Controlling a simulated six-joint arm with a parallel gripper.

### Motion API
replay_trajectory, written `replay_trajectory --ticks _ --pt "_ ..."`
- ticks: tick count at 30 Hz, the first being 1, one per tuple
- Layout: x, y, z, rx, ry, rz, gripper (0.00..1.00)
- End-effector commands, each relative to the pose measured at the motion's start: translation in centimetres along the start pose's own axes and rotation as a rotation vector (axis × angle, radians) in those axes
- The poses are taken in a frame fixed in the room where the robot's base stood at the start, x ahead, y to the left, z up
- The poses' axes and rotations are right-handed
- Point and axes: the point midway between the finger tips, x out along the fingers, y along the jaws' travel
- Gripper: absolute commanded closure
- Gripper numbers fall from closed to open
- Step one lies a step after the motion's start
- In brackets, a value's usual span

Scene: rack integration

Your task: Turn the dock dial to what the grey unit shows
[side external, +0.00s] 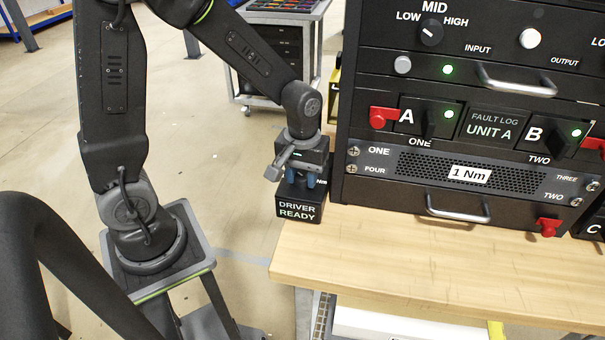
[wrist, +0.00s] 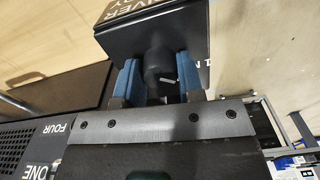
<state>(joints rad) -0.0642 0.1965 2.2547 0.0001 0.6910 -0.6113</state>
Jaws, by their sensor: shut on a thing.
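The grey unit (side external: 425,168) is a vented panel in the rack, and its white label (side external: 470,175) reads "1 Nm". The black dock (side external: 299,210) reads "DRIVER READY" and stands at the left end of the bench. My gripper (side external: 301,179) is low at the dock, its blue fingers shut on the dark dial (wrist: 158,62). In the wrist view the gripper (wrist: 158,80) has one finger on each side of the dial. A small white mark shows near the dial's edge. The dock's scale is mostly hidden; only part of a "1 N…" marking shows, so I cannot tell the setting.
The rack (side external: 345,120) stands close to the right of my gripper, with handles (side external: 458,212) and red tabs (side external: 383,117) sticking out. The wooden bench top (side external: 400,255) is clear in front. A cart (side external: 270,60) stands behind on the floor.

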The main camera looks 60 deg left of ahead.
Motion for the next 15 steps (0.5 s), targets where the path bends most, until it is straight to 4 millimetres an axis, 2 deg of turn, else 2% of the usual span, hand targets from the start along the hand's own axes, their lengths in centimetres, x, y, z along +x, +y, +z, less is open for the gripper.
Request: replay_trajectory --ticks 6,15 --pt "-0.13 0.05 -0.05 -0.087 0.002 0.002 0.89" --pt "-0.13 0.05 -0.05 -0.128 0.002 0.002 0.89"
